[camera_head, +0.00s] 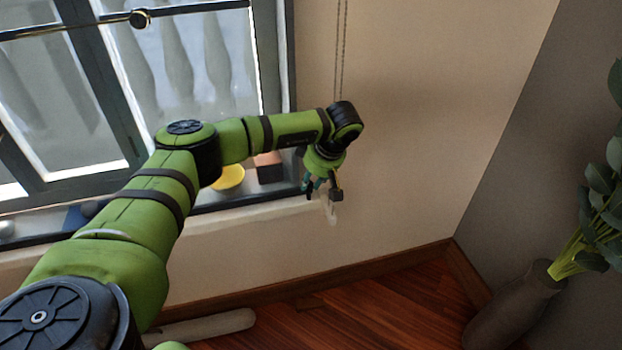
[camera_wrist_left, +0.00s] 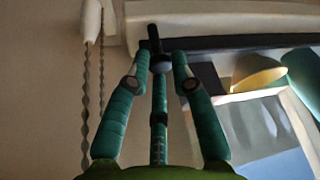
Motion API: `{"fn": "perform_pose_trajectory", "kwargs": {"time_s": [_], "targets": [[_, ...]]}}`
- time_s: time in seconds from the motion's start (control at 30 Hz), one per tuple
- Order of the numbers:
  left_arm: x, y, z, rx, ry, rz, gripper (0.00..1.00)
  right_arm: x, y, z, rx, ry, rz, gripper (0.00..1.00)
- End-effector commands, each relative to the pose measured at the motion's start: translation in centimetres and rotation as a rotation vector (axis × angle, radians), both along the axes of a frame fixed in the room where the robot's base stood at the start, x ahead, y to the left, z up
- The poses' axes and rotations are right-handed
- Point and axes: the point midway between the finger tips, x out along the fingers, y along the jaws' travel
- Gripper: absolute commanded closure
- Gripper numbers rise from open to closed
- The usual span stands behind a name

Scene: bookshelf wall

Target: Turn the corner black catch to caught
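My left gripper (camera_head: 318,187) hangs below the wrist at the lower right corner of the window, by the end of the sill. In the left wrist view its teal fingers (camera_wrist_left: 159,66) lean in toward a small black upright piece (camera_wrist_left: 154,38), which looks like the catch. The tips are close around its lower end; whether they touch or grip it I cannot tell. In the head view the wrist and fingers cover this spot, so the catch's position cannot be read there. My right gripper is not in view.
A beaded cord (camera_head: 341,60) hangs beside the window; it shows close to the fingers in the left wrist view (camera_wrist_left: 86,90). A yellow round thing (camera_head: 228,177) and a reddish block (camera_head: 268,166) sit by the sill. A plant in a vase (camera_head: 515,305) stands at right.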

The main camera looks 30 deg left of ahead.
Motion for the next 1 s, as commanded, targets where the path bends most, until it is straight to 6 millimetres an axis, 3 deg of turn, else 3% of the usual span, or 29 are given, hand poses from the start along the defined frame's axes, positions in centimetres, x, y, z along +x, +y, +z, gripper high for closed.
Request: {"fn": "perform_pose_trajectory", "kwargs": {"time_s": [0.17,0.47,0.77,0.8,0.83,1.0], "targets": [[0.05,0.12,0.08,0.002,0.000,0.025,1.00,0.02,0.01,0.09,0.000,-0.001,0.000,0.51],[0.24,0.23,0.11,0.004,-0.001,0.255,1.00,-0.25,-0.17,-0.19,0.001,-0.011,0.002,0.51],[0.25,0.34,0.13,0.005,-0.002,0.271,1.00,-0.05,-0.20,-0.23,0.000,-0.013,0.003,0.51],[0.25,0.36,0.14,0.006,-0.003,0.271,0.69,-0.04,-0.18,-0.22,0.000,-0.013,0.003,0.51],[0.25,0.36,0.14,0.005,-0.002,0.271,0.57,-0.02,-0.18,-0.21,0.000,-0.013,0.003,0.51],[0.25,0.25,0.10,0.004,-0.002,0.269,0.53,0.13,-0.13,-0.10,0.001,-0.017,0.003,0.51]]}}
